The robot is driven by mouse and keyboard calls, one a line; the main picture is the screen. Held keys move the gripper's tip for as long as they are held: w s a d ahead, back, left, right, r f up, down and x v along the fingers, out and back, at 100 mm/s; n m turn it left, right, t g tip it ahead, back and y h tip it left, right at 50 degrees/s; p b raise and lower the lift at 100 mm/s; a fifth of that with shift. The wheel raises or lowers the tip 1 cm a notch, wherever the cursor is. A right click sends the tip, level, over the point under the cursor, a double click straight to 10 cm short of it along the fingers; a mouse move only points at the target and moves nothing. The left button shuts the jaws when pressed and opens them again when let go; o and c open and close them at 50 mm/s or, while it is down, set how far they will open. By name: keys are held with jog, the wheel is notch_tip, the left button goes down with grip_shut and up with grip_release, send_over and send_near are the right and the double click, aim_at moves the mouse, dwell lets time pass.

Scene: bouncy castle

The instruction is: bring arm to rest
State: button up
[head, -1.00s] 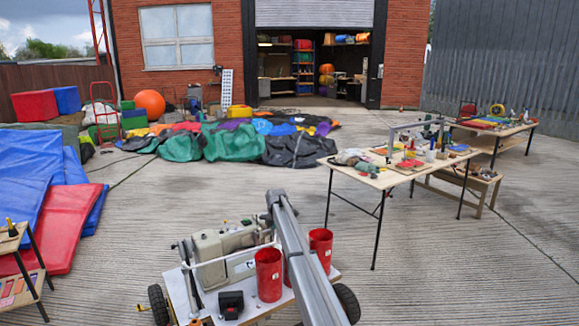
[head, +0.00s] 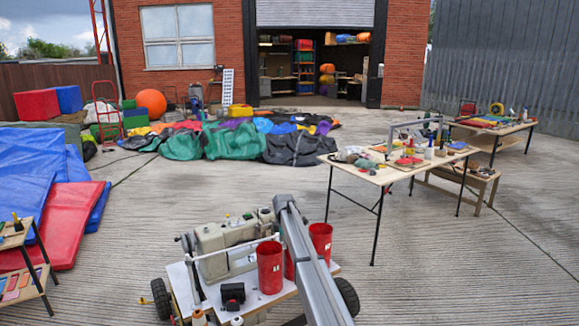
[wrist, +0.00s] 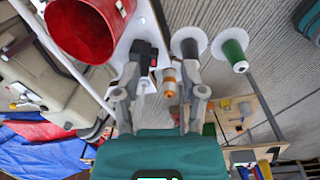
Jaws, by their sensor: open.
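My gripper (wrist: 163,78) shows in the wrist view with its two fingers apart and nothing held between them. Behind the fingers, a black box (wrist: 145,53) and an orange-and-white spool or bottle (wrist: 169,83) stand on a white surface. My grey arm runs over the wheeled trolley (head: 262,308) in the head view. My gripper cannot be made out in the head view.
The trolley carries a sewing machine (head: 226,243), red cups (head: 270,267) and a black box (head: 232,293). A cluttered table (head: 350,170) stands right, a small shelf (head: 20,265) at lower left. Red mats (head: 60,225) lie left. Concrete between is clear.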

jog(key=s+d+f+m+b, duration=0.3)
jog(key=s+d+m, duration=0.4)
jog(key=s, duration=1)
jog(key=s+d+f+m+b, duration=0.3)
jog(key=s+d+m, duration=0.35)
jog(key=s, duration=1.05)
jog(key=s+d+f+m+b, duration=0.3)
jog(key=s+d+m, duration=0.4)
jog(key=s, duration=1)
notch_tip(320, 180, up, 20)
jog(key=w+p, duration=0.1)
jog(key=p, duration=1.9)
jog(key=shift+a+f+m+g, duration=0.2)
jog(key=shift+a+m+g, duration=0.1)
jog(key=shift+a+m, duration=0.15)
